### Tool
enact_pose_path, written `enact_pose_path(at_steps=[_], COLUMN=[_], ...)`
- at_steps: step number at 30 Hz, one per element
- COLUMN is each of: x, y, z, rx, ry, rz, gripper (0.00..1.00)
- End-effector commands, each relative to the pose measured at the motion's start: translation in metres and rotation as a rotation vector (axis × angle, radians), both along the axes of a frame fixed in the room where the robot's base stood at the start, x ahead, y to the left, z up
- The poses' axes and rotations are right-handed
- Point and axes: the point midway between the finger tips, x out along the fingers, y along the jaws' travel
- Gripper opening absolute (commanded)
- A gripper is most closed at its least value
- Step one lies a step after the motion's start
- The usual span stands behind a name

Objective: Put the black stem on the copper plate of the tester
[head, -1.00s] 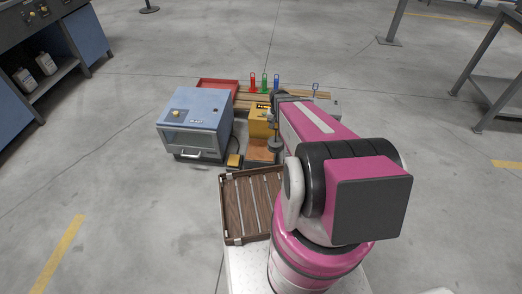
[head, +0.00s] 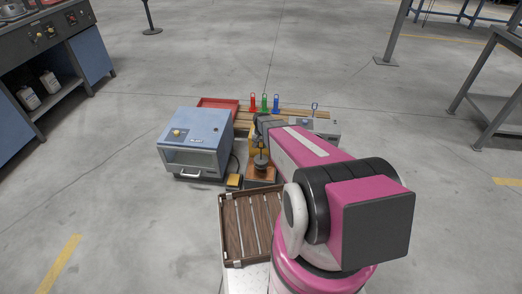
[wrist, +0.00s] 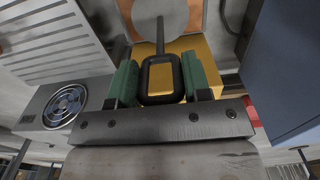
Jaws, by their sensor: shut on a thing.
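My gripper (wrist: 160,84) is shut, its green pads on either side of the black stem's loop handle. The black stem (wrist: 160,38) runs from the loop away from the gripper to a round grey disc. In the head view the stem's dark disc (head: 261,161) is over the copper plate (head: 264,175) of the yellow tester (head: 254,146). I cannot tell whether the disc touches the plate. My arm and gripper hide part of the tester. In the wrist view the tester's yellow body (wrist: 204,62) shows behind the loop.
A blue box machine (head: 195,140) stands left of the tester, with a small yellow block (head: 234,181) between. Red (head: 253,102), green (head: 264,102) and blue (head: 276,103) handles stand behind on a wooden rack. A red tray (head: 216,103) is behind; a brown slotted tray (head: 236,262) is in front.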

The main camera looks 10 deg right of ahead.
Motion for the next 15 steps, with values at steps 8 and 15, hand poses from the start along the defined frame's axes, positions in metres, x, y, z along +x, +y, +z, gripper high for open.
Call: enact_pose_path(at_steps=[8, 15], x=[0.0, -0.001], y=[0.0, 0.0], z=[-0.034, -0.036], rx=[0.0, 0.0], ry=[0.001, 0.0], rz=[0.0, 0.0], gripper=[0.0, 0.0])
